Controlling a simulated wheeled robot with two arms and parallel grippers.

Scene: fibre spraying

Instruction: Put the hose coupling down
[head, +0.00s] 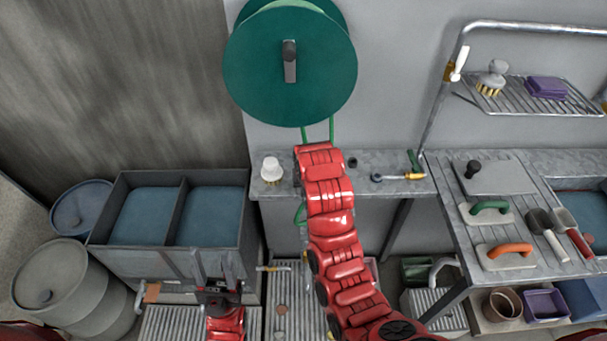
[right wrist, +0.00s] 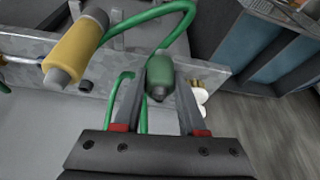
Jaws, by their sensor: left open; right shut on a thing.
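In the right wrist view my right gripper (right wrist: 160,90) is shut on the hose coupling (right wrist: 160,70), a green cylinder with a dark grey tip. A green hose (right wrist: 182,20) runs close behind it. The grey shelf (right wrist: 120,77) shows beyond the fingers; I cannot tell whether the coupling touches it. In the head view my red right arm reaches up to the shelf (head: 376,160) under the green hose reel (head: 262,65), and hides its gripper and the coupling. My left gripper (head: 219,284) is open in front of the two-part basin (head: 213,263).
A white brush-like object (head: 270,169) stands on the shelf left of my right arm. A yellow-handled tool (head: 414,176) lies at its right end. A workbench (head: 460,212) with trowels stands right. Barrels (head: 72,287) stand left. The shelf just right of my arm has some free room.

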